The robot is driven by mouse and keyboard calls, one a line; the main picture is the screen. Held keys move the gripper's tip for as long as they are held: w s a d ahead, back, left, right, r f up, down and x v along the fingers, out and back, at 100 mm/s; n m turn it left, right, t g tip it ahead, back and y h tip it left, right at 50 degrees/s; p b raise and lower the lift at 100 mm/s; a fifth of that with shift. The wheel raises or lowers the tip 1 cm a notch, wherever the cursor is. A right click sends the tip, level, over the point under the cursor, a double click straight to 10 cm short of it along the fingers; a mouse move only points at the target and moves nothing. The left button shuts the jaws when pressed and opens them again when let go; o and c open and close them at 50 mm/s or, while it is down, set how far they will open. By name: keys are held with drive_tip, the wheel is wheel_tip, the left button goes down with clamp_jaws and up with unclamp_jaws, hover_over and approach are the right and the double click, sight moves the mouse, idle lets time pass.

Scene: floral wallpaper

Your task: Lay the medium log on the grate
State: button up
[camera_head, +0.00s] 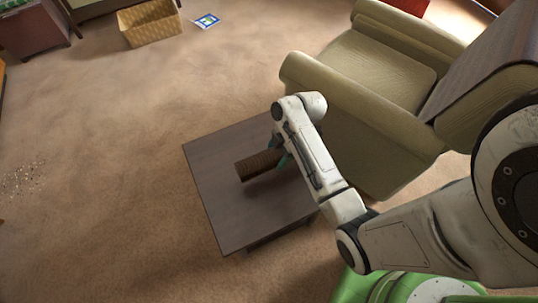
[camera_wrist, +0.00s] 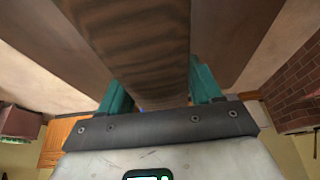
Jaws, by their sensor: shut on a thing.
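A brown log (camera_head: 257,166) with a ridged bark surface is at the small dark table in the head view. My gripper (camera_head: 283,152) has teal fingers and is shut on the log near its right end. In the wrist view the log (camera_wrist: 140,50) runs up between the two teal fingers of my gripper (camera_wrist: 160,95). A dark shadow lies below the log on the tabletop; I cannot tell how far it is above the table. No grate is clearly visible in either view.
The small dark table (camera_head: 225,205) stands on tan carpet. An olive armchair (camera_head: 370,100) is close behind it to the right. A wicker basket (camera_head: 150,25) and a blue-and-white booklet (camera_head: 207,21) lie far back. A brick wall (camera_wrist: 293,85) shows in the wrist view. The left carpet is mostly clear.

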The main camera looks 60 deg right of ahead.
drive_tip(key=s+r, duration=0.6)
drive_tip(key=s, duration=0.5)
drive_tip(key=m+t+h+p, duration=0.1)
drive_tip(key=m+t+h, duration=0.1)
drive_tip(key=m, duration=0.4)
approach(255, 165)
drive_tip(key=x, duration=0.6)
drive_tip(key=shift+f, duration=0.1)
drive_tip(key=w+a+r+m+h, duration=0.1)
drive_tip(key=w+a+r+m, duration=0.1)
drive_tip(key=w+a+m, duration=0.3)
drive_tip(key=w+a, duration=0.4)
drive_tip(key=a, duration=0.3)
drive_tip(key=shift+a+h, duration=0.15)
drive_tip(key=shift+h, duration=0.15)
